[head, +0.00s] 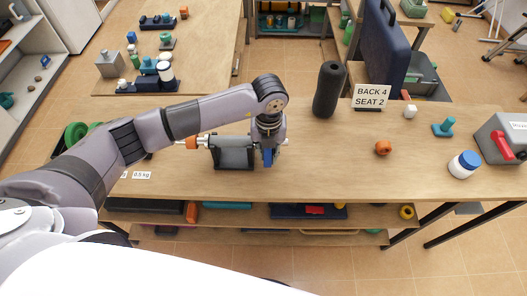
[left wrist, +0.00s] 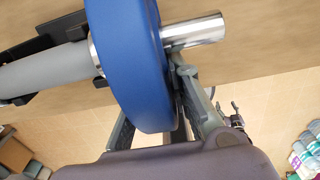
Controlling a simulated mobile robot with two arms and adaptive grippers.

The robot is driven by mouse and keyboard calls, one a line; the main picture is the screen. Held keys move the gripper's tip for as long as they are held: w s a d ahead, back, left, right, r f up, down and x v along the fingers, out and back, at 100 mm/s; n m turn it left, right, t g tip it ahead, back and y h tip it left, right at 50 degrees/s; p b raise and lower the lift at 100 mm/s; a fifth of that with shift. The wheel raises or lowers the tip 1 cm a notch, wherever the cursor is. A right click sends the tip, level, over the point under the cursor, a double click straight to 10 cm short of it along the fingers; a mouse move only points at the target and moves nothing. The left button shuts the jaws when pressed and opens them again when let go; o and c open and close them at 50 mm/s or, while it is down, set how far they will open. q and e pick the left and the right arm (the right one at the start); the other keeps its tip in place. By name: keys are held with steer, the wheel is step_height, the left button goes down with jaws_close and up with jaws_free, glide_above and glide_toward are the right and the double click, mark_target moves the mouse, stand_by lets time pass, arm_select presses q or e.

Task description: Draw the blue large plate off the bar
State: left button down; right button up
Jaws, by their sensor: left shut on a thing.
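The blue large plate (left wrist: 140,65) is around the bar, with the bar's bright metal end (left wrist: 195,30) sticking out to its right and the thicker grey part (left wrist: 45,72) to its left in the left wrist view. My left gripper (left wrist: 155,108) is shut on the plate, with a finger along each face. In the head view, my left gripper (head: 268,146) reaches down over the right end of the bar and hides most of the plate (head: 268,157). The bar rests on a dark stand (head: 234,156); an orange piece (head: 192,142) shows near its left end. My right gripper is not in view.
On the wooden table (head: 330,178) stand a black cylinder (head: 328,90), a sign (head: 371,96), an orange ball-like piece (head: 383,148), a white jar with a blue lid (head: 464,164) and a grey box (head: 502,137). The tabletop just right of the bar is clear.

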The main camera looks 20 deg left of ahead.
arm_select(q)
steer(key=w+d+b, duration=0.3)
steer(key=d, duration=0.6)
steer(key=shift+r, duration=0.2)
stand_by(1.1)
steer(key=shift+d, duration=0.1)
steer(key=shift+s, duration=0.1)
